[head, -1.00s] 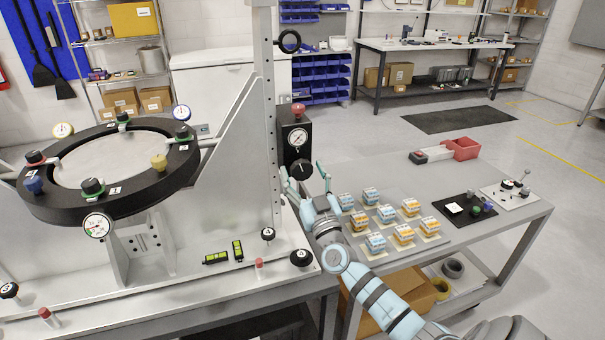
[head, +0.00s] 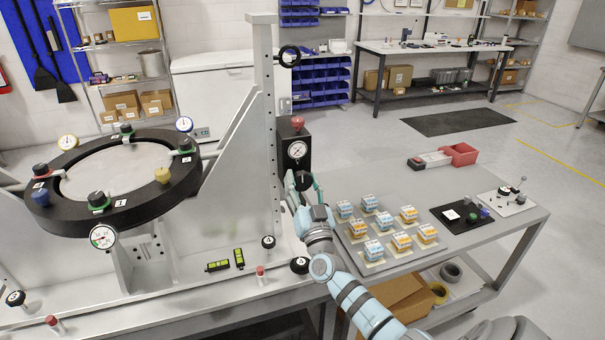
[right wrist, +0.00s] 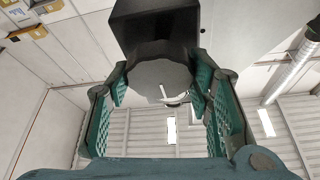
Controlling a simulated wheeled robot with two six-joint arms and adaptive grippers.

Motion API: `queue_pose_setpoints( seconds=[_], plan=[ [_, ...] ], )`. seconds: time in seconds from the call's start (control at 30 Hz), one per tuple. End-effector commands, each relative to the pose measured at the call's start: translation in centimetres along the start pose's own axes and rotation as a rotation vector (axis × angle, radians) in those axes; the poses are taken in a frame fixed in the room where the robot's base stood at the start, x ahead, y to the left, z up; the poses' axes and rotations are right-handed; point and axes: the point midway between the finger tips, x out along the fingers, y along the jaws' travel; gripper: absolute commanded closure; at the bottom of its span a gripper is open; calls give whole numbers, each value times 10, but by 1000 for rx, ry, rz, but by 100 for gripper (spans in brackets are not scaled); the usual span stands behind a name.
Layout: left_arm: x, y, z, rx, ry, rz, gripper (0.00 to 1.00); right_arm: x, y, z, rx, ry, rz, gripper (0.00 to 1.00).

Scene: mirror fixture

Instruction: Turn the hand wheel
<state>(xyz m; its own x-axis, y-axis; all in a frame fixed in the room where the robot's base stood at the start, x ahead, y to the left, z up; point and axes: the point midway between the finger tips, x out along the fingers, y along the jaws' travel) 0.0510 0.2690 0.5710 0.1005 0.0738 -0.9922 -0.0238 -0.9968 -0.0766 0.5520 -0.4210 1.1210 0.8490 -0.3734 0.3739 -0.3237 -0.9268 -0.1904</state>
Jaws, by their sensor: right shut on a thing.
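The hand wheel (head: 303,181) is a small black knob on the front of a black box (head: 297,132), below a round white gauge (head: 297,150). My right gripper (head: 304,187) is at the knob, its teal fingers on either side and partly hiding it. In the right wrist view, the gripper (right wrist: 165,95) is closed around a dark knob (right wrist: 160,78) with a grey round face and a white mark. My left gripper is not in view.
The box sits beside a grey upright of the fixture. A black ring (head: 75,217) with several knobs and gauges stands left. To the right, a grey table (head: 395,180) holds several small blue and orange stacks (head: 402,241).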

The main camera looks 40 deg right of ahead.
Motion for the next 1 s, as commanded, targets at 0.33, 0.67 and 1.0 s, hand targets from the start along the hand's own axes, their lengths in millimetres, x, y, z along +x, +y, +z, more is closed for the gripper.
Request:
queue_pose_setpoints(
  seconds=[0.33,0.67,1.0],
  plan=[
    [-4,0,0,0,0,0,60,0,0,0,32,2,12,49],
    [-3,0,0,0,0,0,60,0,0,0,31,2,12,33],
    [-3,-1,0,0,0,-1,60,-52,-1,1,32,-3,12,33]
  ],
)
